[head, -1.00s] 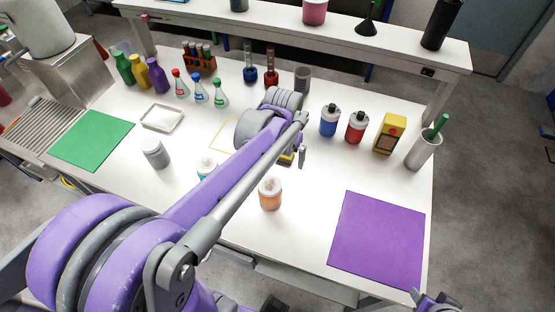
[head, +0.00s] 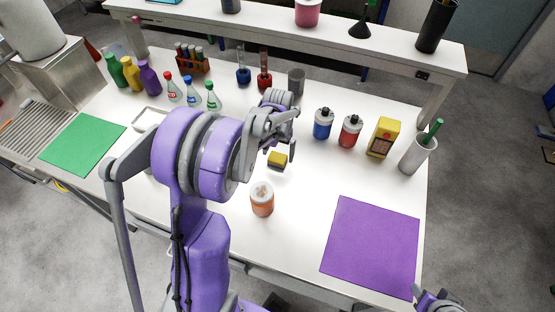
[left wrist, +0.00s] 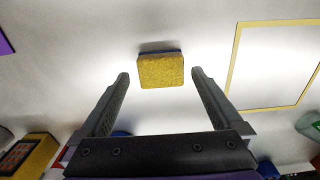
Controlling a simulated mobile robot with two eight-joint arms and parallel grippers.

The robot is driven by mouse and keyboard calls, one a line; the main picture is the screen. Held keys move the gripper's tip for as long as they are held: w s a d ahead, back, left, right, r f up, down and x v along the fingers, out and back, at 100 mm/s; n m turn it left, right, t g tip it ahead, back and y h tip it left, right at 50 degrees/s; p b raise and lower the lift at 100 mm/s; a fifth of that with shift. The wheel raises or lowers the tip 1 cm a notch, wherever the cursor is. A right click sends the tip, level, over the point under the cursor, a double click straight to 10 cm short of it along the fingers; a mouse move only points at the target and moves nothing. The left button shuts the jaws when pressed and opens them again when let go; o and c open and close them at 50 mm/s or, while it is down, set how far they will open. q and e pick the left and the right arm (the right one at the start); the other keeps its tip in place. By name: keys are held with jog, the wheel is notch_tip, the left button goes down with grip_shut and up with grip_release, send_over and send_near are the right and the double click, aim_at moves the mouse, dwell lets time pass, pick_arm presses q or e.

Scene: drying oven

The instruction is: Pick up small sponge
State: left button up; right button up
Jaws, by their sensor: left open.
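The small sponge (head: 277,160) is a yellow block with a dark layer, lying on the white table. In the left wrist view the sponge (left wrist: 160,71) shows its yellow face, with a dark blue edge behind it. My left gripper (left wrist: 159,75) is open and empty. Its two fingertips point toward the sponge, one to each side in the picture, with no visible contact. In the head view my left gripper (head: 291,146) is just beside and above the sponge, its fingers small and partly hidden. Part of my right arm shows at the bottom right; its jaws are unclear.
An orange-labelled jar (head: 262,199) stands in front of the sponge. Blue (head: 323,123) and red (head: 349,131) bottles and a yellow box (head: 383,138) stand to the right. A yellow outline (left wrist: 236,60) lies beside the sponge. A purple mat (head: 371,245) lies front right.

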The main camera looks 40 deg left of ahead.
aim_at(278, 157)
pick_arm(q)
jog(key=shift+w+a+f, duration=0.1)
jog(key=shift+f, duration=1.4)
jog(key=c, duration=1.2)
notch_tip(278, 157, up, 10)
jog(key=shift+r, duration=0.1)
